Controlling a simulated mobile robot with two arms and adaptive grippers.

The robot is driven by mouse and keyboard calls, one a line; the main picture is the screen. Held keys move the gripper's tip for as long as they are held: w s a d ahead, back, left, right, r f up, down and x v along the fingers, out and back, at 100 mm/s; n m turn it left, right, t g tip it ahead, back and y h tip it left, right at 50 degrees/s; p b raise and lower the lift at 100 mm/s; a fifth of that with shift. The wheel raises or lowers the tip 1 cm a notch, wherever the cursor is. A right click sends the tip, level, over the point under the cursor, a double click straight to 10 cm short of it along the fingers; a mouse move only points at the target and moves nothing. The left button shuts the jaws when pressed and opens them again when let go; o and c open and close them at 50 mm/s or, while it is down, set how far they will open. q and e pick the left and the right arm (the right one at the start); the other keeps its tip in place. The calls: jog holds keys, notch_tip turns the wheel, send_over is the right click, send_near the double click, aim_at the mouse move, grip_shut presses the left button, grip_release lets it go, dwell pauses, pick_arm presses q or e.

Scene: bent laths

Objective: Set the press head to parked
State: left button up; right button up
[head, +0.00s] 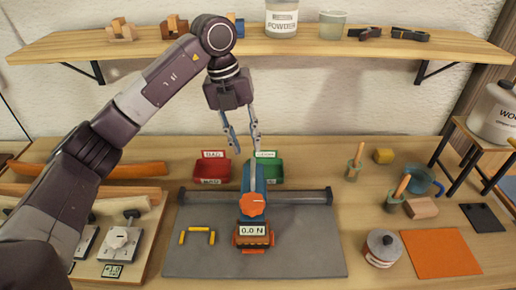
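The press (251,178) stands on a grey base plate (310,250) in the middle of the bench. It has a blue body, a round orange knob (252,204) with a pale mark, a thin grey upright bar, and a display (253,230) reading 0.0 N. Below the display is an orange-brown part (252,242). Which of these is the press head, and its setting, I cannot tell. My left gripper (246,148) points down just above the press, its two fingers apart with nothing seen between them. Whether a fingertip touches the grey bar is unclear. My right gripper is not in view.
A red bin (211,171) and a green bin (268,172) stand behind the press. Yellow pieces (197,231) lie left on the plate. A tin (381,248), an orange sheet (440,253) and a wooden block (421,208) are right. A shelf (330,48) runs above.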

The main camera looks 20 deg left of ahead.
aim_at(252, 169)
pick_arm(q)
jog(key=f, duration=0.1)
jog(key=f+p, duration=0.1)
jog(key=f, duration=0.1)
jog(key=d+f+p, duration=0.1)
jog(key=f, duration=0.1)
jog(key=shift+s, duration=0.3)
jog(key=shift+w+d+f+p, duration=0.1)
jog(key=shift+w+f+p, duration=0.2)
jog(key=shift+f, duration=0.75)
jog(key=c, duration=0.6)
grip_shut()
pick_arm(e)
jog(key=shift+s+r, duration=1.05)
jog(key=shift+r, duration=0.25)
